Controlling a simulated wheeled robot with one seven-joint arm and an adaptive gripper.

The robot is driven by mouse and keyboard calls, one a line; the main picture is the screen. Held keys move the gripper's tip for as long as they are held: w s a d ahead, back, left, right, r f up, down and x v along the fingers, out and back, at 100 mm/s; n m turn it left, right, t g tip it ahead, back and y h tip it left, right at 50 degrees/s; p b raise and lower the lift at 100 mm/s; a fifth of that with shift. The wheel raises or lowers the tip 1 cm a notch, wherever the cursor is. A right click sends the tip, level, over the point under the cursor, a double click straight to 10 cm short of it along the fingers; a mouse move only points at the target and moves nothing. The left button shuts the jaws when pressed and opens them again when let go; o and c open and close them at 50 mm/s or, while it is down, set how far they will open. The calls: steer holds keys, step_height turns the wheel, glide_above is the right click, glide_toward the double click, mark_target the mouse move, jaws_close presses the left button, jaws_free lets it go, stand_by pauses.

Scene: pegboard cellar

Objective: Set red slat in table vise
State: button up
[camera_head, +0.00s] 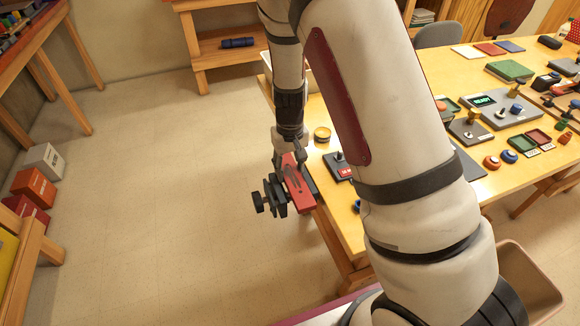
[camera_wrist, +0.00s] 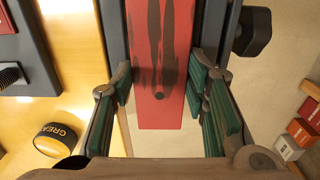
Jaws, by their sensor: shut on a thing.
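The red slat (camera_head: 300,192) is a flat bar with dark streaks at the table's left edge. In the wrist view the slat (camera_wrist: 160,113) runs up the middle, with a small dark hole near its near end. The dark table vise (camera_head: 272,193) is at the same edge, its black knob sticking out to the left. In the wrist view the vise's dark bars (camera_wrist: 218,40) lie along both sides of the slat; whether they touch it I cannot tell. The slat's far end is out of the wrist view.
A yellow tin (camera_head: 322,134) and a dark device (camera_head: 338,165) stand on the table close to my gripper. Several tools, trays and pots fill the table's right part. Boxes (camera_head: 33,188) stand on the floor at the left. The floor between is clear.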

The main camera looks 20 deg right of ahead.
steer(key=shift+f, duration=0.35)
steer(key=shift+s+f+b, duration=0.1)
steer(key=shift+f+b, duration=0.05)
steer(key=shift+b, duration=0.15)
steer(key=shift+f, duration=0.15)
steer(key=shift+c, duration=0.3)
steer(key=o, duration=1.3)
steer(key=shift+c, duration=0.2)
steer(key=shift+f, duration=0.1)
